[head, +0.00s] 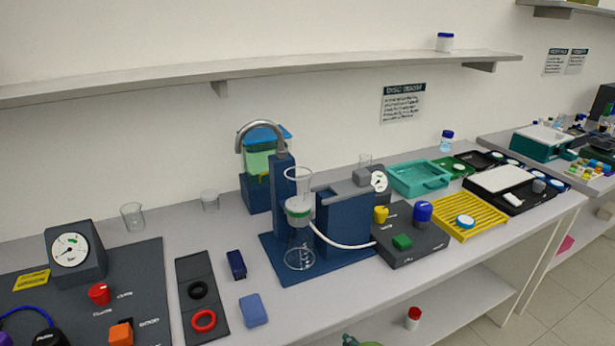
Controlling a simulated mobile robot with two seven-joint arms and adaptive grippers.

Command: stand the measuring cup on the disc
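One clear cup (132,216) stands upright at the back left, behind the dark mat. Neither of my grippers can be made out in the head view.
A glass funnel and flask (299,250) stand on a blue base in the middle. A dial gauge box (75,252) stands at left. A teal tray (418,178) and yellow rack (470,214) are at right. A shelf (270,68) overhangs the back.

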